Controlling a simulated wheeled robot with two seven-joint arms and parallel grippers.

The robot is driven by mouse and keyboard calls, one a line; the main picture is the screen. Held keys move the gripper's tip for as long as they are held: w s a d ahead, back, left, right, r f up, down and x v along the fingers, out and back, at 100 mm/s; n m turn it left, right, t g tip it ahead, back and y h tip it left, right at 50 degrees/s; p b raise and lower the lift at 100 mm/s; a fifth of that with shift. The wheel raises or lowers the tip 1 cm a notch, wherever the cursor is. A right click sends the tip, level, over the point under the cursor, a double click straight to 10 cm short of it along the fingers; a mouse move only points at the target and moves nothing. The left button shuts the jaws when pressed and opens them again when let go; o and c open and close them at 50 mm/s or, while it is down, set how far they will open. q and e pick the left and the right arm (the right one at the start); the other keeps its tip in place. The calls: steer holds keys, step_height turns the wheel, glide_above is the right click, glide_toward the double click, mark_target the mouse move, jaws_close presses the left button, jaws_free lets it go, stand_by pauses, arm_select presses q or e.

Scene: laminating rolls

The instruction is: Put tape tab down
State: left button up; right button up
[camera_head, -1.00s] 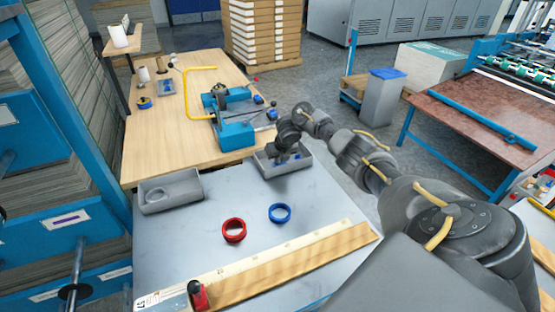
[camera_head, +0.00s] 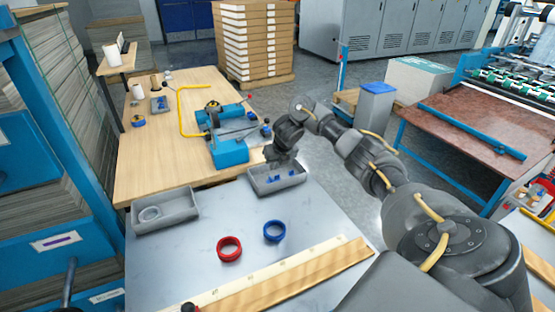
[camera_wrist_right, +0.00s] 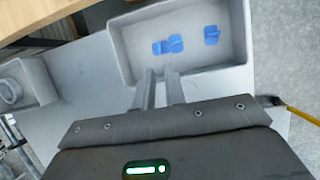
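Blue tape tabs (camera_head: 268,178) lie in the right grey tray (camera_head: 300,181) at the far edge of the grey table. In the right wrist view, two tabs (camera_wrist_right: 167,46) lie close together or touching, and another tab (camera_wrist_right: 211,35) lies apart to the right. My right gripper (camera_head: 272,156) is above the left part of this tray. In the wrist view its two fingers (camera_wrist_right: 159,72) reach over the near tray wall with a narrow gap between them. I see nothing held in the gap. My left gripper is not in view.
A red ring (camera_head: 229,248) and a blue ring (camera_head: 275,231) lie on the grey table (camera_head: 190,255). Another grey tray (camera_head: 165,213) holds a pale ring. A long ruler (camera_head: 262,282) lies at the front. A blue machine (camera_head: 228,151) stands on the wooden table behind.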

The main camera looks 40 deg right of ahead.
steer(key=p+v, duration=0.1)
steer(key=v, duration=0.2)
steer(key=shift+s+r, duration=0.1)
steer(key=shift+r, duration=0.05)
steer(key=shift+r, duration=0.1)
stand_by(0.4)
